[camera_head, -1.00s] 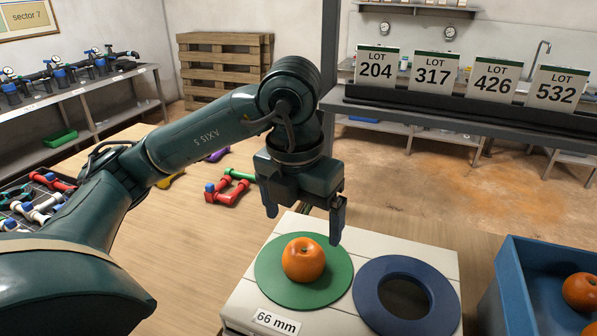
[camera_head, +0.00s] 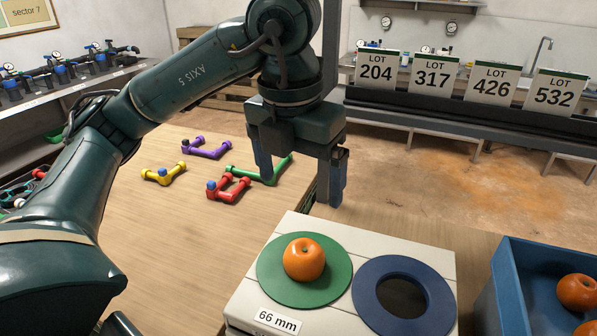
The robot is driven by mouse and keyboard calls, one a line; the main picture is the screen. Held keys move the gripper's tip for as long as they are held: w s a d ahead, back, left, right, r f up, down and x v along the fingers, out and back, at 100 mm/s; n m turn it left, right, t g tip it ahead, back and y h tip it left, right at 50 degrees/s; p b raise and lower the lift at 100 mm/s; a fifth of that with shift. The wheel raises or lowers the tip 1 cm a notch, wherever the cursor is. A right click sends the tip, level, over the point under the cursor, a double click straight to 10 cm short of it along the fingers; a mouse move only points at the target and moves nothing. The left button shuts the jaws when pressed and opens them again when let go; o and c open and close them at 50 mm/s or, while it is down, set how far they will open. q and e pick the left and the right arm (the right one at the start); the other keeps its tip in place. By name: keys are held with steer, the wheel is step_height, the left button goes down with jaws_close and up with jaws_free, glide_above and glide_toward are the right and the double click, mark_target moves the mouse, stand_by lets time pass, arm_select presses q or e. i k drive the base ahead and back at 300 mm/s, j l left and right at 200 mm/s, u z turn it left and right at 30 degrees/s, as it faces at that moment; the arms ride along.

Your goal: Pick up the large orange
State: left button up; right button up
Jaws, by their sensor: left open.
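A large orange (camera_head: 304,259) rests on a round green disc (camera_head: 272,285) on a white board (camera_head: 245,300). A label on the board's front reads "66 mm". My left gripper (camera_head: 300,190) is open and empty, with its fingers pointing down. It is above and behind the orange in the picture, apart from it. My right gripper is not in view.
A dark blue ring (camera_head: 437,295) lies right of the green disc. A blue crate (camera_head: 515,300) at the right holds oranges (camera_head: 577,292). Coloured pipe pieces, such as a red one (camera_head: 230,189), lie on the wooden table (camera_head: 190,250). Lot signs (camera_head: 432,75) stand behind.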

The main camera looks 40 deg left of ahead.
mark_target(303, 260)
steer(key=k, duration=1)
